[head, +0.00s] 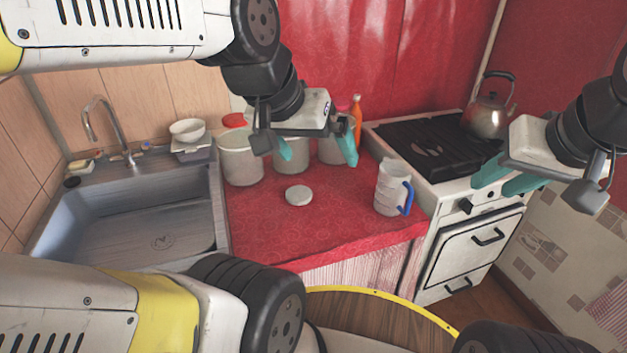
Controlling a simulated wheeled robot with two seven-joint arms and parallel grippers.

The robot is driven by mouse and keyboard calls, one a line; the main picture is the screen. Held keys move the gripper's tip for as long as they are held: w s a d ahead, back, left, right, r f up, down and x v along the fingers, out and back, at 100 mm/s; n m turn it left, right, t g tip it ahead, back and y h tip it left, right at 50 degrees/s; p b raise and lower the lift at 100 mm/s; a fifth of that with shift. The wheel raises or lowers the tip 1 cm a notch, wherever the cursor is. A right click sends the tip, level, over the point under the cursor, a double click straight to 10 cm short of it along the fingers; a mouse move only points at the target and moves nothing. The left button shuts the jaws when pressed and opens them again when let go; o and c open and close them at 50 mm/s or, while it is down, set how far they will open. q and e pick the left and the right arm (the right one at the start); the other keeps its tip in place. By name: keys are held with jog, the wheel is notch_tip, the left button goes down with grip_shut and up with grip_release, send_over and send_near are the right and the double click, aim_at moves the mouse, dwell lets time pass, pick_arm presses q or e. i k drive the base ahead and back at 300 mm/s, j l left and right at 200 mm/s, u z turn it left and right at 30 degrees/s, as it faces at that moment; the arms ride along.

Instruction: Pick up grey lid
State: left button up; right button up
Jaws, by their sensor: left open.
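A small round light-grey lid (298,195) lies flat on the red patterned counter (265,225), in front of the pots. My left gripper (317,157) is above and behind the lid in the picture, in front of the pots. Its two teal fingers are spread apart with nothing between them, and it does not touch the lid. My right gripper (508,180) is off to the right, in front of the stove. Its teal fingers overlap in this view, so their opening is unclear. No held thing shows there.
Light pots (240,160) stand at the counter's back, partly hidden by my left gripper. An orange bottle (356,118) stands behind. A cup with a blue handle (390,187) is right of the lid. A sink (150,235) is left; a stove with a kettle (488,115) is right.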

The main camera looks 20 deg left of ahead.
aim_at(297, 195)
jog(key=u, duration=0.85)
jog(key=i+j, duration=0.4)
jog(key=j, duration=0.15)
